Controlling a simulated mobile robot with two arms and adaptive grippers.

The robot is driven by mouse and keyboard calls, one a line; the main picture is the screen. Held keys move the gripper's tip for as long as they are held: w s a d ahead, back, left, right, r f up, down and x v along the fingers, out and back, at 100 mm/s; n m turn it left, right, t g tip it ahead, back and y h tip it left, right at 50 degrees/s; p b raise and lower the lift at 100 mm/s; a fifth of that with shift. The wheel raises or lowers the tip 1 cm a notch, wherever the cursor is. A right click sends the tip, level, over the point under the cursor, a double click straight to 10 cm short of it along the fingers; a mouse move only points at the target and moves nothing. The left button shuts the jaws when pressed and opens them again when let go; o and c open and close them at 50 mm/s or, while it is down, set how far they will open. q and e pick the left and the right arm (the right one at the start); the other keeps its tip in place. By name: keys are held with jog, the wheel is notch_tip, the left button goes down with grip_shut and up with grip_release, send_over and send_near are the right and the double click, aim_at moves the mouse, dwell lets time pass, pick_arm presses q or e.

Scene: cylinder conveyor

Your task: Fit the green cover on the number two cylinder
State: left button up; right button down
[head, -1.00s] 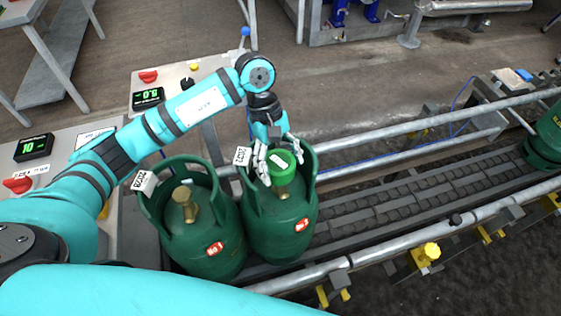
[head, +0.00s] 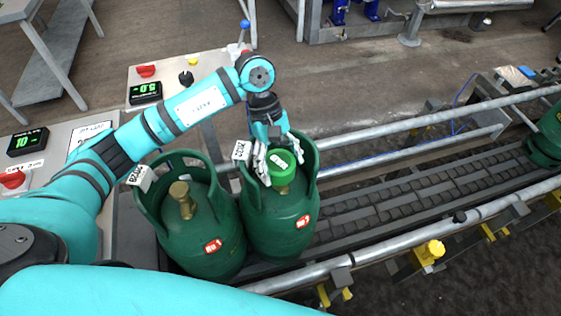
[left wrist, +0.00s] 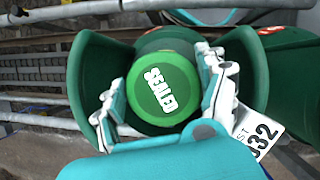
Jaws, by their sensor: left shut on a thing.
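The green cover (head: 281,166), marked SEALED in the left wrist view (left wrist: 163,88), is between the fingers of my left gripper (head: 273,163). The gripper is shut on it, with one finger on each side. The cover is over the brass valve of the number two cylinder (head: 280,228), inside its collar. A little brass shows beneath the cover; I cannot tell whether it is fully seated. The gripper also shows in the left wrist view (left wrist: 163,90). The right gripper is not in view.
The number one cylinder (head: 208,240) stands just left, its brass valve bare. Both cylinders stand on the conveyor (head: 400,205) between metal rails (head: 440,125). Another green cylinder (head: 545,140) is at the far right. Control panels (head: 165,75) are at the left.

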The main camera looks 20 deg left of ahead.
aim_at(272, 154)
pick_arm(q)
jog(key=o, duration=1)
jog(key=shift+f, duration=0.15)
jog(key=shift+v, duration=4)
